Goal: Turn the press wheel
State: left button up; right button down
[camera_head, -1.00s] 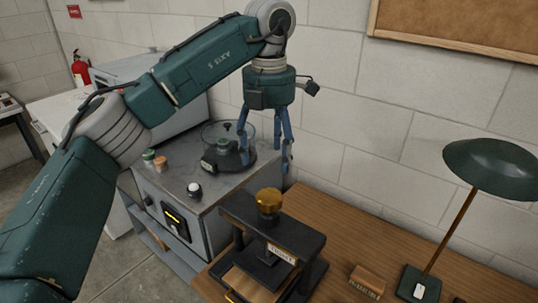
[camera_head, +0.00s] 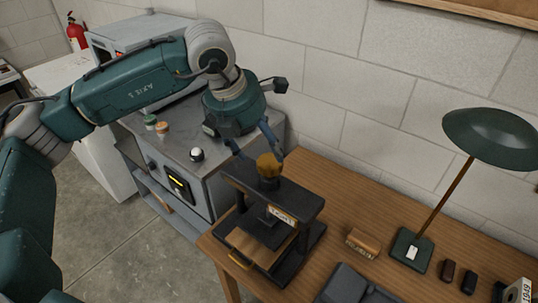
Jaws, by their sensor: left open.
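The press (camera_head: 312,203) is a black frame with a wooden bed, standing on the wooden desk. Its brass-coloured wheel (camera_head: 268,170) sits on top in the middle. My left gripper (camera_head: 260,152) points down from above, open, with its blue fingers spread at the back and sides of the wheel. Whether the fingers touch the wheel I cannot tell. Part of the wheel's far side is hidden by the fingers. My right gripper is not in view.
The desk also holds a small wooden block (camera_head: 363,241), a green lamp (camera_head: 492,138) and a dark grey object (camera_head: 355,287). A grey cabinet (camera_head: 165,186) stands left of the desk, with small jars on top. The wall is close behind.

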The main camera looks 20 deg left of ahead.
aim_at(269, 160)
pick_arm(q)
jog(key=p+x, duration=0.2)
jog(key=x, duration=0.4)
jog(key=shift+f, duration=0.25)
jog(key=shift+w+f, duration=0.2)
jog(key=shift+f, duration=0.1)
